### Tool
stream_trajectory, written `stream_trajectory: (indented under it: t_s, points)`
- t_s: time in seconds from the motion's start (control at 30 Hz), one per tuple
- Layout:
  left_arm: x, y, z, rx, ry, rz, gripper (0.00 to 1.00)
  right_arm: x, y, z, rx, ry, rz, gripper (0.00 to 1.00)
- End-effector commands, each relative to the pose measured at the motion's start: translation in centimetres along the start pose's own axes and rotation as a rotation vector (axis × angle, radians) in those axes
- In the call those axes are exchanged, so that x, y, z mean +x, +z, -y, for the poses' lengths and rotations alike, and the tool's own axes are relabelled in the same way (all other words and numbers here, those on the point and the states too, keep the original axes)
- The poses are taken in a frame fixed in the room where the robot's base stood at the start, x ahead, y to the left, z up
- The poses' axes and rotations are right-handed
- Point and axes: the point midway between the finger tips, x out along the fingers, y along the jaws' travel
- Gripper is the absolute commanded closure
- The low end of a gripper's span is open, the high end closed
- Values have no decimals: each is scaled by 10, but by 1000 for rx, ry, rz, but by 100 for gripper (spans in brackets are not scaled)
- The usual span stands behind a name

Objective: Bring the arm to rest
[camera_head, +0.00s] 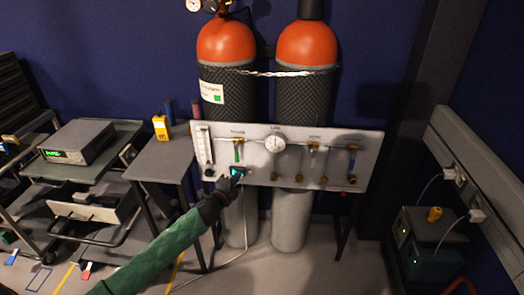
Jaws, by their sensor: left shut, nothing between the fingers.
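My left arm (158,254), in a green sleeve, reaches in from the bottom left toward the grey valve panel (262,180). My left gripper (234,181) is dark and shut, with nothing in it. My right gripper is not in view.
Two orange-topped gas cylinders (226,42) stand behind the panel, with a chain across them. A dark side table (160,158) holds a yellow handheld device (161,127). A cart with an instrument (77,141) stands left. Powered boxes (432,240) are at right.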

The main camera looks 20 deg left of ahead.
Motion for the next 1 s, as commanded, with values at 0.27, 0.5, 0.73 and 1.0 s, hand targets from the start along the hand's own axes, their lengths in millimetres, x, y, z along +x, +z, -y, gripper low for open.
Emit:
stream_trajectory:
  t_s: [0.27, 0.5, 0.73, 1.0]
  points:
    - [0, 9, -5, -57, 22, 47, 100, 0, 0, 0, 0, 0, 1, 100]
    - [-13, 45, -22, -259, 144, 299, 100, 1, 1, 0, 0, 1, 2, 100]
    - [-48, 42, -12, -543, 267, 550, 100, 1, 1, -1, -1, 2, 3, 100]
    - [-150, -46, -39, -902, 561, 778, 100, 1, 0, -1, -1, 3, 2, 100]
